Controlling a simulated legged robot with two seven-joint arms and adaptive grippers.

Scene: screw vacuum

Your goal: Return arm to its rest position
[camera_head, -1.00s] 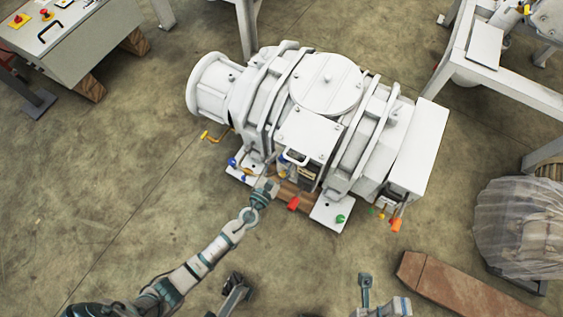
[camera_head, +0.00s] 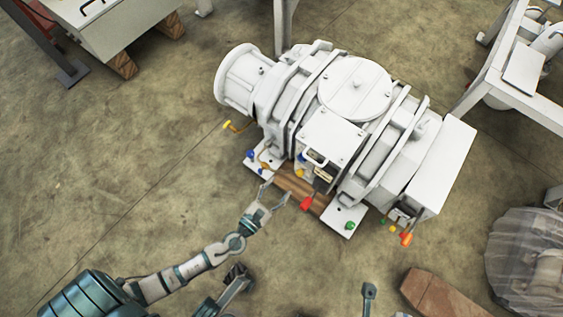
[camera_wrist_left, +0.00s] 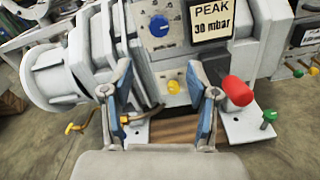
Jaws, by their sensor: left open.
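My left gripper (camera_head: 274,198) is open and empty, in front of the white screw vacuum machine (camera_head: 355,88). Its two blue-padded fingers also show in the left wrist view (camera_wrist_left: 164,112), spread apart with nothing between them. The left arm (camera_head: 195,266) reaches up from the lower left in the head view. Beyond the fingers in the wrist view are a blue knob (camera_wrist_left: 159,26), a yellow knob (camera_wrist_left: 174,87), a "PEAK 30 mbar" label (camera_wrist_left: 211,20) and a red handle (camera_wrist_left: 237,91).
A wooden block (camera_head: 292,183) lies under the machine's front edge. A green knob (camera_head: 350,225) and an orange knob (camera_head: 406,239) stick out at the front right. A plastic-wrapped item (camera_head: 527,262) stands at the lower right. The floor on the left is clear.

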